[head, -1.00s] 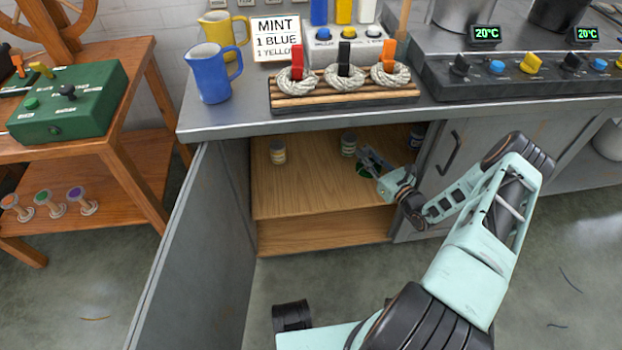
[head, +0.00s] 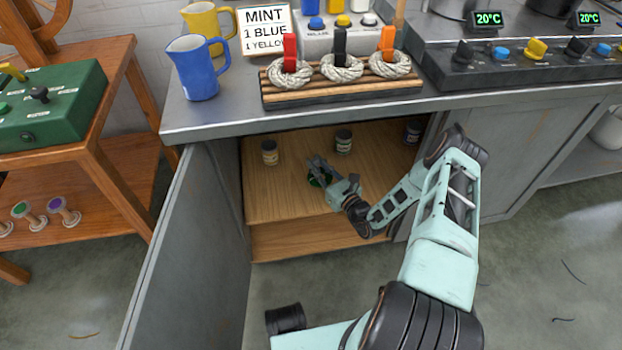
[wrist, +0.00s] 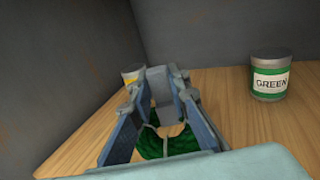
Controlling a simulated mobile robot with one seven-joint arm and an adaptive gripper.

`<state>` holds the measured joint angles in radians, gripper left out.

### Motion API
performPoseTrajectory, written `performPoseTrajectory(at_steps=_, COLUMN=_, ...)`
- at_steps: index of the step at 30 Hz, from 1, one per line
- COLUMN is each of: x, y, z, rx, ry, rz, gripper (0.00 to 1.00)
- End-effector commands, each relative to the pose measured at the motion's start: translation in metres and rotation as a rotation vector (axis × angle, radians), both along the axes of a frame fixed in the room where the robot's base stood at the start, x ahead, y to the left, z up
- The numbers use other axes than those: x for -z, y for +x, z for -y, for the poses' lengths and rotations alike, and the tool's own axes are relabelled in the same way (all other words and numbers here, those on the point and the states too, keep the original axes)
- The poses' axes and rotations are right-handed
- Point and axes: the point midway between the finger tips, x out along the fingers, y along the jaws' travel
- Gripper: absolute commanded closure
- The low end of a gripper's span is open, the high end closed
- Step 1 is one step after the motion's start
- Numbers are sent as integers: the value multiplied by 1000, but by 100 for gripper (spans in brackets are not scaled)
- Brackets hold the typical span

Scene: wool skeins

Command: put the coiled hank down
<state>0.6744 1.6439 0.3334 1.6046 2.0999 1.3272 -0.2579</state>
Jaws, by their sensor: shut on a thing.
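My gripper (head: 318,166) is inside the open cupboard under the counter, over its wooden floor (head: 285,195). It is shut on a green coiled hank (head: 319,180), which shows as a dark green patch below the fingers. In the wrist view the green hank (wrist: 168,142) lies between and under the two blue-padded fingers (wrist: 157,100), which partly hide it. The hank is low, near the boards; I cannot tell whether it touches them.
A green-labelled jar (wrist: 270,78) stands right of the gripper in the wrist view. A yellow-labelled jar (head: 270,152) stands at the cupboard's left and a dark jar (head: 413,132) at its right. The open door (head: 190,250) bounds the left side. Front boards are clear.

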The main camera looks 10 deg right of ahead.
Motion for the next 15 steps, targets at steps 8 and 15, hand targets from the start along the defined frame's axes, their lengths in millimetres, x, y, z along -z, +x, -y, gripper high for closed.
performPoseTrajectory(at_steps=8, x=19, y=1, z=-15, rx=0, ry=1, rz=0, gripper=100)
performPoseTrajectory(at_steps=15, x=52, y=2, z=-18, rx=0, ry=-2, rz=1, gripper=100)
